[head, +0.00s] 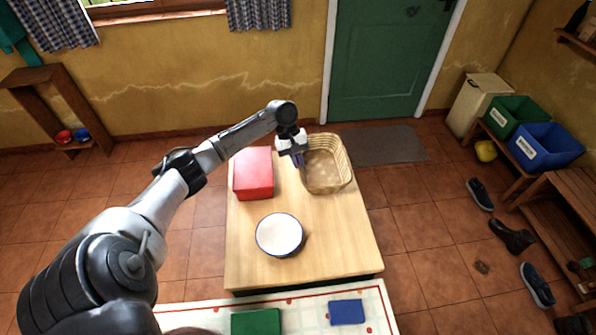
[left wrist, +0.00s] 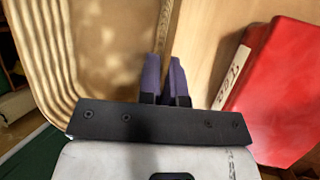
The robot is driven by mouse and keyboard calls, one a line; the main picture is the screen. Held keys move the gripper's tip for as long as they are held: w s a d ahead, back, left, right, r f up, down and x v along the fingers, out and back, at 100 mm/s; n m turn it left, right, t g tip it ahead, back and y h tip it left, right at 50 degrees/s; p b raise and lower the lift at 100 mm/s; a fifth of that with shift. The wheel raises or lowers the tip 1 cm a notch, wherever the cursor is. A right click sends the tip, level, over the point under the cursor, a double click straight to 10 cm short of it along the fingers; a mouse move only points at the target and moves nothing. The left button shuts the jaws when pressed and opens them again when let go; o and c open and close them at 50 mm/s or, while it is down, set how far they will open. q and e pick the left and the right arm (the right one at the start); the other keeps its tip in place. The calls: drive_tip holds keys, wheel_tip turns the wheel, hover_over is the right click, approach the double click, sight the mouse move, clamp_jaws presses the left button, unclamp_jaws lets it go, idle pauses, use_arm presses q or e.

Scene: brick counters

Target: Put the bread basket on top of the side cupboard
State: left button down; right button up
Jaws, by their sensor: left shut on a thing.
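The bread basket (head: 325,165) is a woven tan basket standing at the far right corner of the wooden table (head: 330,250). My left gripper (head: 299,158) is at its left wall. In the left wrist view the purple fingers (left wrist: 164,80) are shut on the basket's thin rim, with the woven inside of the basket (left wrist: 105,45) to the left. The fingers hide part of that rim. A pale cream cupboard (head: 473,103) stands on the floor right of the green door, apart from the basket. My right gripper is not in view.
A red box (head: 253,173) is close left of the gripper; it shows in the left wrist view too (left wrist: 275,95). A white bowl (head: 280,234) stands nearer on the table. Green (head: 513,117) and blue (head: 546,146) crates sit on a bench at right. Shoes lie on the floor.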

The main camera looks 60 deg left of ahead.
use_arm(q)
drive_tip(key=shift+f+b, duration=0.7)
drive_tip(key=shift+f, duration=1.4)
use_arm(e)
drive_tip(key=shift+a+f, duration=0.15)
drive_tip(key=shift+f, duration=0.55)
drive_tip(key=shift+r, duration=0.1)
use_arm(q)
drive_tip(key=c, duration=1.3)
unclamp_jaws()
drive_tip(key=shift+f, duration=0.1)
use_arm(e)
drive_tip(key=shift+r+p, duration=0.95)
drive_tip(key=shift+p, duration=0.1)
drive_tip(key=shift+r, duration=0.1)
use_arm(q)
drive_tip(key=v, duration=1.2)
